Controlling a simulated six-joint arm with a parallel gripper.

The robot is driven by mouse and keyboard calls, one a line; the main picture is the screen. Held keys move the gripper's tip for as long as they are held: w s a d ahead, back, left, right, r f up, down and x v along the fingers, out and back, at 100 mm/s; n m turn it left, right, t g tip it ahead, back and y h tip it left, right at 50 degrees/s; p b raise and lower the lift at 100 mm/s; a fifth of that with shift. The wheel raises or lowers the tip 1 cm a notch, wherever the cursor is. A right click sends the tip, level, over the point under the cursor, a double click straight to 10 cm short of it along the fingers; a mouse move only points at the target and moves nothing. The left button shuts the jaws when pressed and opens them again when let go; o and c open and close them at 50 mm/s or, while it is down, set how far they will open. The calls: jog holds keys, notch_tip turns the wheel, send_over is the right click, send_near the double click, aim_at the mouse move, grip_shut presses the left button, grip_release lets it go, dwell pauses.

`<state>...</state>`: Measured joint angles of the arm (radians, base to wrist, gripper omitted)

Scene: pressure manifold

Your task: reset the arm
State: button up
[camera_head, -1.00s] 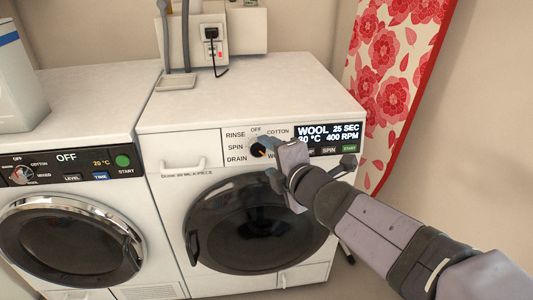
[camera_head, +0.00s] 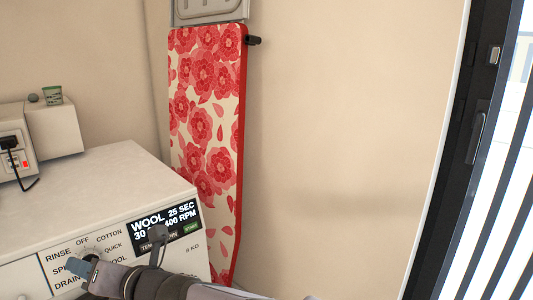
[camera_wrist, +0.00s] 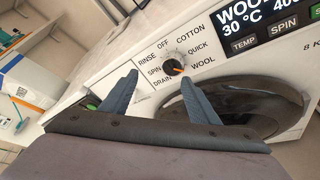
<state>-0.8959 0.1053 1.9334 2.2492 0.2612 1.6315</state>
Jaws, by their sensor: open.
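My gripper (camera_wrist: 159,80) is open and empty in the wrist view, its two blue-grey fingers pointing at the front panel of the right washing machine. The program dial (camera_wrist: 174,66) lies just past the fingertips. It is dark, and its orange mark points toward WOOL. I see no contact between the fingers and the dial. In the head view my gripper (camera_head: 85,268) is at the lower left, in front of the panel, partly covering the dial area. The display (camera_head: 166,219) reads WOOL, 25 SEC and 400 RPM.
The washer's round door (camera_wrist: 245,105) is below the dial. A floral ironing board (camera_head: 205,130) stands against the wall right of the washer. A dark-framed door or window (camera_head: 480,150) is at the far right.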

jog(key=s+d+f+n+g+h, duration=0.4)
jog(key=s+f+n, duration=0.4)
jog(key=n, duration=0.8)
jog(key=s+d+f+n+g+h, duration=0.1)
jog(key=s+d+f+n+g, duration=0.35)
jog(key=f+n, duration=0.8)
jog(key=d+f+n+h, duration=0.2)
jog(key=d+n, duration=0.1)
jog(key=d, duration=0.5)
jog(key=d+f+n+t+h, duration=0.1)
jog(key=d+f+n+h, duration=0.2)
jog(key=d, duration=0.5)
jog(key=d+f+n+h, duration=0.2)
jog(key=d+n, duration=0.2)
jog(key=d, duration=0.4)
jog(key=w+d+m+h, duration=0.15)
jog(key=d+m, duration=0.45)
jog(key=d, duration=1.1)
notch_tip(320, 180, up, 39)
jog(key=p, duration=3.8)
jog(key=shift+w+a+t, duration=0.15)
jog(key=shift+a+t, duration=0.1)
jog(key=shift+t, duration=0.2)
